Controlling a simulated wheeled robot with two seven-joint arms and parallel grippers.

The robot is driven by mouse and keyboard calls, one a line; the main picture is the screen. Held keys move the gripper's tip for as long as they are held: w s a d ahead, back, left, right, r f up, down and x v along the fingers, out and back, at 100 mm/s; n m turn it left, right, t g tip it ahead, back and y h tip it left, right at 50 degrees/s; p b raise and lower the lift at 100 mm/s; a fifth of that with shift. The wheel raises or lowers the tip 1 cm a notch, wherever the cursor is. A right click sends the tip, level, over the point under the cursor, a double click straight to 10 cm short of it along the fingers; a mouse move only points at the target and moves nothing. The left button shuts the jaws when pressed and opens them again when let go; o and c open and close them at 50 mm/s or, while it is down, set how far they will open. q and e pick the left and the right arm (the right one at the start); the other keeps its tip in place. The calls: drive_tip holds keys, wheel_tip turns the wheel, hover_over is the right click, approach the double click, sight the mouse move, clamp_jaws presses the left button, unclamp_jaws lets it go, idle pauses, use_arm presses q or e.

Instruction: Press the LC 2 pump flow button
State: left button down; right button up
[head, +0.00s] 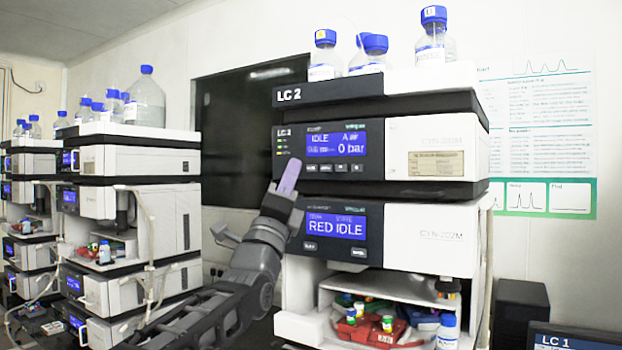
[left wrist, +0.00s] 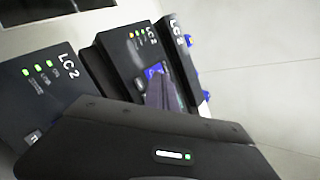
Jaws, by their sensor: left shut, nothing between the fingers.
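The LC 2 pump (head: 436,148) is the upper module of the near stack, below the LC 2 sign. Its screen (head: 336,143) reads IDLE and 0 bar. A row of small dark buttons (head: 335,167) sits under the screen; their labels are too small to read. My left gripper (head: 290,177) is shut and empty, its tip pointing up at the left edge of the pump's black panel, left of the button row. Whether it touches the panel cannot be told. The left wrist view shows the fingers (left wrist: 164,92) over a tilted LC 2 panel. My right gripper is out of view.
Below the pump is a module with a RED IDLE screen (head: 336,227), then an open bay with a red tray (head: 370,332) of vials. Blue-capped bottles (head: 431,38) stand on top. Another instrument stack (head: 128,166) is on the left. A wall poster (head: 540,130) hangs at right.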

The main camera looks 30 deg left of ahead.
use_arm(q)
drive_tip(key=shift+s+b, duration=0.55)
drive_tip(key=shift+s, duration=0.55)
